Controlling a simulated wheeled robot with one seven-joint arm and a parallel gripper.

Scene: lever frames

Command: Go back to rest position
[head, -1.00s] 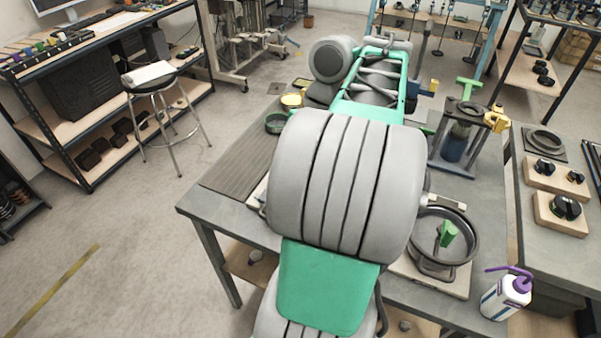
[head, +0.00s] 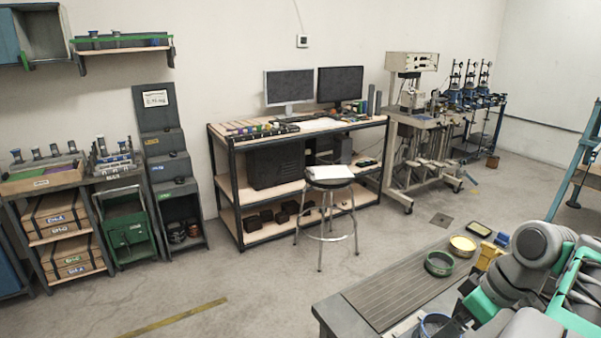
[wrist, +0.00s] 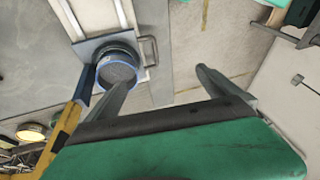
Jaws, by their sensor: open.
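My gripper (wrist: 165,85) shows in the wrist view with its two grey fingers spread wide apart and nothing between them. Its green body fills the bottom of that view. A round blue-rimmed container (wrist: 117,70) with grey contents lies beyond the left finger, which overlaps its lower edge; I cannot tell whether they touch. In the head view my grey and green arm is folded over the table at the lower right, and the gripper's fingertips are hidden there. The blue-rimmed container (head: 434,325) shows at the bottom edge of that view.
The grey worktable (head: 335,320) holds a ribbed mat (head: 405,289), a green ring-shaped dish (head: 439,263) and a yellow dish (head: 462,245). A stool (head: 330,184) stands before a shelf bench (head: 250,212) with monitors. Floor on the left is free.

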